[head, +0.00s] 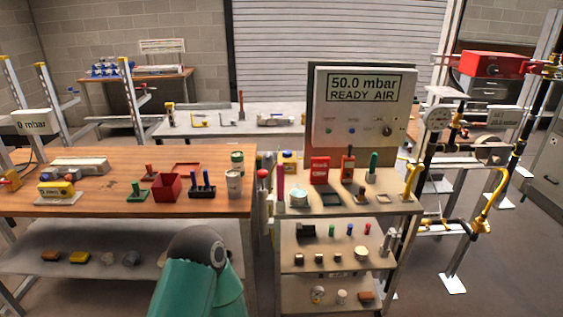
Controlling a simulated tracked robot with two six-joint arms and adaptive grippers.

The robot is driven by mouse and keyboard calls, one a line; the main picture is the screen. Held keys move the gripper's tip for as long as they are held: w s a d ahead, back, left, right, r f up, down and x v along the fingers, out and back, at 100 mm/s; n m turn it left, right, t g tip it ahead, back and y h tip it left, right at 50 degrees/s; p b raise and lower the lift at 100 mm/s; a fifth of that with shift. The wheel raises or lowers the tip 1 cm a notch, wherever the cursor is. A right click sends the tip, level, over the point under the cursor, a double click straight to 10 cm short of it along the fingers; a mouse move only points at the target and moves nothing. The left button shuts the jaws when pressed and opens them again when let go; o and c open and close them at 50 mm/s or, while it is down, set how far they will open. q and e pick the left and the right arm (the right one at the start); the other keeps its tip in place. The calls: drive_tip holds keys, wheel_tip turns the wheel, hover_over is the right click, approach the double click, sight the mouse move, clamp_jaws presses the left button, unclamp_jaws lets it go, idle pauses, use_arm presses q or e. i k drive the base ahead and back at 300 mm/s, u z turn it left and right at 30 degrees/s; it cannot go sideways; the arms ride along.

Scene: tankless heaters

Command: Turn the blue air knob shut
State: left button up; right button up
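A grey panel (330,92) stands at the back of the middle bench, and its display reads "50.0 mbar READY AIR". Below the display are a small green spot, a small blue spot (351,131) and a dark round knob (387,130) at the right. I cannot tell from this view whether the blue spot is a light or a knob. No larger blue knob can be made out for certain. A teal arm part of mine with a dark rounded joint rises at the bottom centre. Neither gripper is in view.
The middle bench (333,208) carries several small tools and parts. Yellow pipework (487,205) and a red box (491,64) stand at the right.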

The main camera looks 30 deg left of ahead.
sight(287, 154)
drive_tip(key=u, duration=1.15)
drive_tip(key=k, duration=0.1)
drive_tip(key=u, duration=0.25)
drive_tip(key=i, duration=1)
drive_tip(key=u, duration=0.1)
